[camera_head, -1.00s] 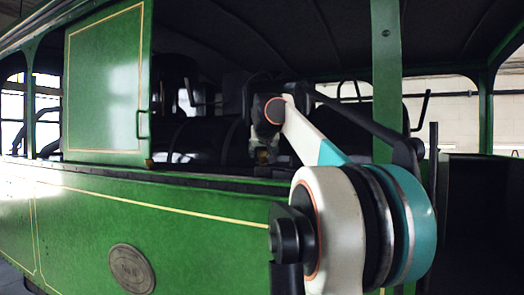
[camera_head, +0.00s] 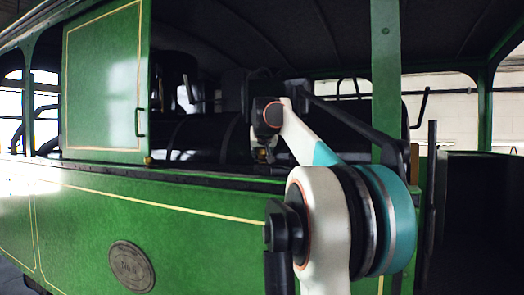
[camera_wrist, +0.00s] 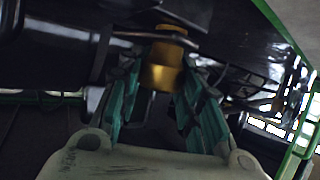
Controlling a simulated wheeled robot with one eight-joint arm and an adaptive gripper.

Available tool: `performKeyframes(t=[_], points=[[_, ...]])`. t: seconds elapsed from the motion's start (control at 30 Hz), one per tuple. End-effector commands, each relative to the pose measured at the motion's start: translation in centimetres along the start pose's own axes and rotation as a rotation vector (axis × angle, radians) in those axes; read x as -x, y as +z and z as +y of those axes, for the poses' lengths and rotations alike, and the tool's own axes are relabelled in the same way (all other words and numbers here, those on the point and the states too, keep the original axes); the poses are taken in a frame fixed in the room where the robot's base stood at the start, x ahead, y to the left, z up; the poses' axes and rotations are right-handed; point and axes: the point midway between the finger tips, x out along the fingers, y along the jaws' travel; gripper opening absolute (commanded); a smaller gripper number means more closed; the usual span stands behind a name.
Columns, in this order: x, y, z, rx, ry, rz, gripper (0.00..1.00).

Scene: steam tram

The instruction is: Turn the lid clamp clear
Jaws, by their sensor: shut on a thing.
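In the wrist view, a brass piece (camera_wrist: 165,62), which looks like the lid clamp, sits between the teal fingers of my gripper (camera_wrist: 162,72). The fingers are shut on it, one on each side. A dark bar crosses near its top. In the head view my gripper (camera_head: 262,153) is small and partly hidden, beyond the green side wall and in front of a black boiler (camera_head: 200,138). The clamp cannot be made out clearly there, and its turned angle cannot be told.
The green tram side (camera_head: 200,215) with an oval plate (camera_head: 131,267) lies in front. A green panel (camera_head: 103,80) stands left of my arm and a green post (camera_head: 386,80) right of it. Dark pipes and rods surround the clamp in the wrist view.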

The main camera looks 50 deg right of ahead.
Motion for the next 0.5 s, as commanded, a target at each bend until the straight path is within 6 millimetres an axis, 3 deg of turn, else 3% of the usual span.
performKeyframes(t=[0.5], points=[[-0.06,0.14,0.14,0.054,-0.137,-0.009,0.09]])
